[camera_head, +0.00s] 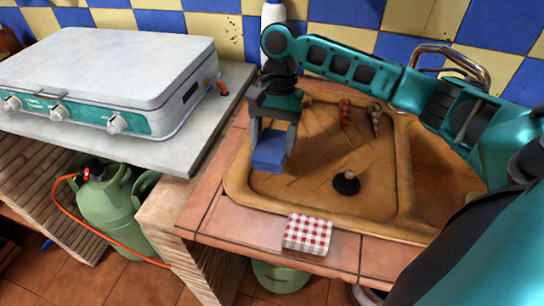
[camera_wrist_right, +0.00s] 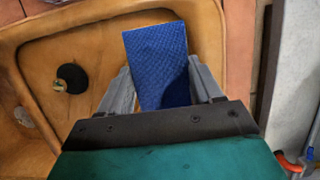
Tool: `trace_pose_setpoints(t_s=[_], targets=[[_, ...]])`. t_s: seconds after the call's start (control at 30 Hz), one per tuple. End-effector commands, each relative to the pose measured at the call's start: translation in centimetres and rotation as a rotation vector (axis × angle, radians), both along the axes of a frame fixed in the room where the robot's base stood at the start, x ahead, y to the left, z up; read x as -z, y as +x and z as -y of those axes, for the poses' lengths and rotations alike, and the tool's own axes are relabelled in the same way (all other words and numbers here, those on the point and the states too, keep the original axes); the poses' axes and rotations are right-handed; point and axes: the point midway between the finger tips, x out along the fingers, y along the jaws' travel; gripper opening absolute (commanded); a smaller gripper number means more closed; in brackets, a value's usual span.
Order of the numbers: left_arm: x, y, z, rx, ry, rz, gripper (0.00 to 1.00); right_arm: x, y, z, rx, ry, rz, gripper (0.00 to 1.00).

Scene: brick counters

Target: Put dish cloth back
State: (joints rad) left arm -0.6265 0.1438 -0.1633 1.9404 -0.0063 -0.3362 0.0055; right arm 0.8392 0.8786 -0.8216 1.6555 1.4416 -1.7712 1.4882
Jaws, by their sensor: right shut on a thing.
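A blue folded dish cloth (camera_head: 268,152) is held between the fingers of my right gripper (camera_head: 274,138), above the left part of the brown sink basin. In the right wrist view the blue cloth (camera_wrist_right: 158,62) sticks out between the two grey fingers of the gripper (camera_wrist_right: 160,85). A second cloth, red and white checked (camera_head: 307,233), lies folded on the tiled counter edge in front of the sink. My left gripper is not in view.
The brown sink (camera_head: 330,205) has a black drain plug (camera_head: 346,183) and two small utensils (camera_head: 345,112) at its back. A white gas stove (camera_head: 110,75) stands on the grey counter at left. A white bottle (camera_head: 272,18) stands behind my right arm.

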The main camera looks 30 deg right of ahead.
Motion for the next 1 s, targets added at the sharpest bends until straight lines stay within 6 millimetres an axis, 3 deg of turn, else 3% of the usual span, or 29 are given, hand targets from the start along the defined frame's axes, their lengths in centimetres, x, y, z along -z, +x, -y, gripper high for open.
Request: trace_pose_setpoints(t_s=[0.3, 0.67, 0.7, 0.93, 1.0], targets=[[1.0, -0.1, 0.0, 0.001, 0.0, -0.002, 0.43, 4.6, -0.1, 0.0, 0.001, 0.0, -0.002, 0.36], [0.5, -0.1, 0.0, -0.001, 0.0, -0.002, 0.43, 4.7, 0.0, 0.0, 0.0, 0.0, -0.001, 0.36], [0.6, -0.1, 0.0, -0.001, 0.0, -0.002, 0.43, 4.9, 0.0, 0.0, -0.001, 0.001, 0.0, 0.67], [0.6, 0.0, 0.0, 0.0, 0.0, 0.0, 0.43, 4.9, 0.0, 0.0, -0.001, 0.001, 0.001, 0.89], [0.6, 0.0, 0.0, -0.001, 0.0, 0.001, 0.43, 4.9, 0.0, -0.1, 0.0, 0.002, 0.002, 0.9]])
